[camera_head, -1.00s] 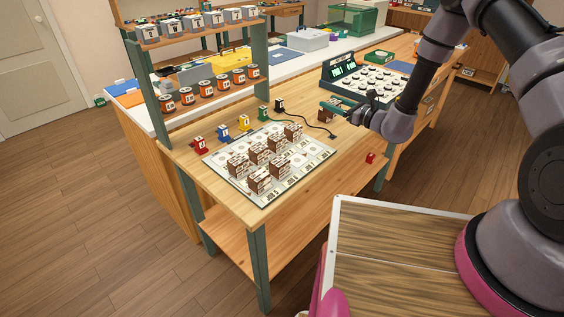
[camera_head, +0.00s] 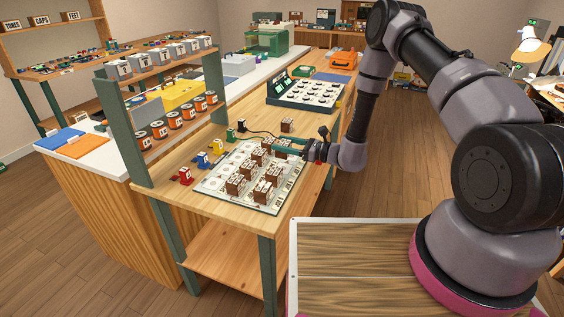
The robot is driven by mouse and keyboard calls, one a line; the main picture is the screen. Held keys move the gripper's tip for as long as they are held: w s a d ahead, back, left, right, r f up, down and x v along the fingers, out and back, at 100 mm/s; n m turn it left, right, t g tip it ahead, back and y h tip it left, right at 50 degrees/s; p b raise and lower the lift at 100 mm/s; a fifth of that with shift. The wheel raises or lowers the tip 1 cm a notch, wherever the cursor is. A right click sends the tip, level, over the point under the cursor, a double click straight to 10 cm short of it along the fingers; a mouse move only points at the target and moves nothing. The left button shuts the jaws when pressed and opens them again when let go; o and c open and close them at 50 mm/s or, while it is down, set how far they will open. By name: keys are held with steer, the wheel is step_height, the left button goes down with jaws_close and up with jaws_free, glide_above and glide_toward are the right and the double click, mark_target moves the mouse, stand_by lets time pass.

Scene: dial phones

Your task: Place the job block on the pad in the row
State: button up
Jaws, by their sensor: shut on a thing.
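My gripper (camera_head: 282,145), with teal fingers, is over the far right part of the white printed sheet (camera_head: 209,187) on the wooden bench. It is shut on a small brown block (camera_head: 285,156), low over or on a pad in the right-hand row; I cannot tell whether it touches the sheet. Nearer in that row stand two similar brown blocks, the middle one (camera_head: 275,172) and the nearest one (camera_head: 264,192). Several more brown blocks (camera_head: 236,185) form the left-hand row. Another brown block (camera_head: 287,125) stands on bare bench beyond the sheet. Print on the blocks is too small to read.
Red (camera_head: 185,176), blue (camera_head: 203,161), yellow and green small items line the sheet's left side. A dark cable runs behind the sheet. A green dial console (camera_head: 307,92) stands at the back. A rack of orange-banded spools (camera_head: 175,120) stands left.

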mark_target(284, 157)
steer(key=shift+f, duration=2.75)
steer(key=shift+f, duration=0.2)
steer(key=o, duration=1.4)
steer(key=shift+r, duration=0.1)
